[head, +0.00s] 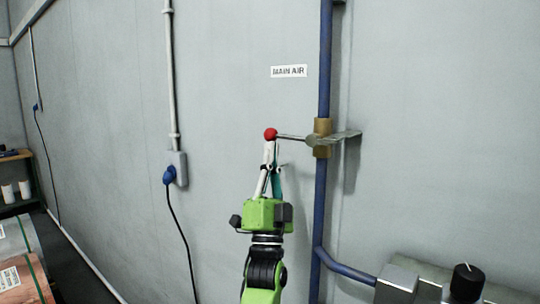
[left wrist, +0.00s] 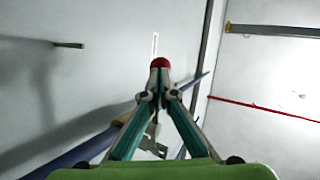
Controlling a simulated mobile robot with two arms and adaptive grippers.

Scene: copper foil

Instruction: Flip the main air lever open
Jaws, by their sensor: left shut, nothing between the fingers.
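The main air lever is a thin metal rod with a red ball knob (head: 270,134) at its left end. It lies about level and runs right to a brass valve (head: 322,138) on the blue vertical pipe (head: 324,60). My left gripper (head: 270,147) points up with its fingertips together, just below the knob. In the left wrist view the red knob (left wrist: 160,63) shows just beyond the closed fingertips (left wrist: 160,93). Nothing is held, and I cannot tell whether the tips touch the knob. My right gripper is not in view.
A "MAIN AIR" label (head: 289,71) is on the wall above the lever. A metal bracket (head: 347,135) sits behind the valve. A socket with a blue plug (head: 170,176) and hanging cable is at left. A black knob (head: 467,283) is at lower right.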

